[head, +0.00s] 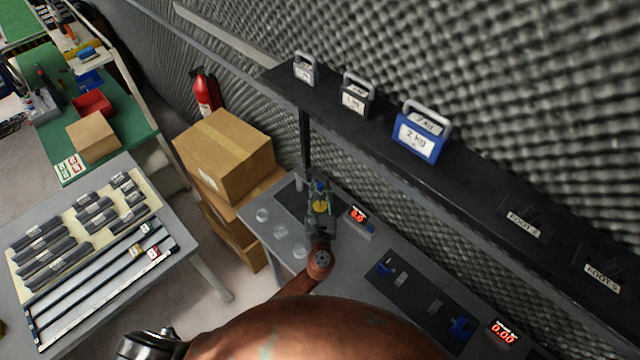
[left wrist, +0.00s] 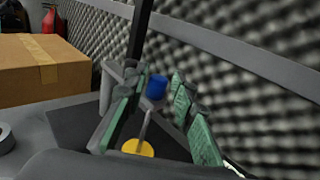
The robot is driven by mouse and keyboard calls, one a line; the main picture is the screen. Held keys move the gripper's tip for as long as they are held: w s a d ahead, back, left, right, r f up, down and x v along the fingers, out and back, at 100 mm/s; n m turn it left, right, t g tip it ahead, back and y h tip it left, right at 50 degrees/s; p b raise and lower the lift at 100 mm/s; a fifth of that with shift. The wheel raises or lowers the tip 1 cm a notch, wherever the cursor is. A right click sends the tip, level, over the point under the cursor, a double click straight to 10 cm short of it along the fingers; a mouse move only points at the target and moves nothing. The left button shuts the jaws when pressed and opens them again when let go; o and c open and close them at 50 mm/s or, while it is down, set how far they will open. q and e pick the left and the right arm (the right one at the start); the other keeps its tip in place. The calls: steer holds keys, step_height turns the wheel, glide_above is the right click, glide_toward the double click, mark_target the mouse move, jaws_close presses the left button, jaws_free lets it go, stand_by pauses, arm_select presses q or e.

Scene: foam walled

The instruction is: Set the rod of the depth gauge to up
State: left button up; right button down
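A gauge with a blue knob (head: 319,186) and a yellow disc (head: 321,207) stands on a dark mat at the far end of the grey bench. In the left wrist view the blue knob (left wrist: 157,88) tops a thin grey rod (left wrist: 145,125) above the yellow disc (left wrist: 138,148). My left gripper (head: 320,197) is over it, and its green-padded fingers (left wrist: 158,112) are apart, one on each side of the knob and rod. I cannot tell whether either finger touches them. The gauge's lower part is partly hidden. My right gripper is not in view.
A black shelf (head: 470,190) with weights overhangs the bench along the wall. Boxes (head: 225,155) stand beyond. Another dark mat (head: 408,285) holds blue parts.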

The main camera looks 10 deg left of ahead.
arm_select(q)
steer(key=shift+w+a, duration=0.25)
steer(key=shift+w, duration=0.75)
jaws_close()
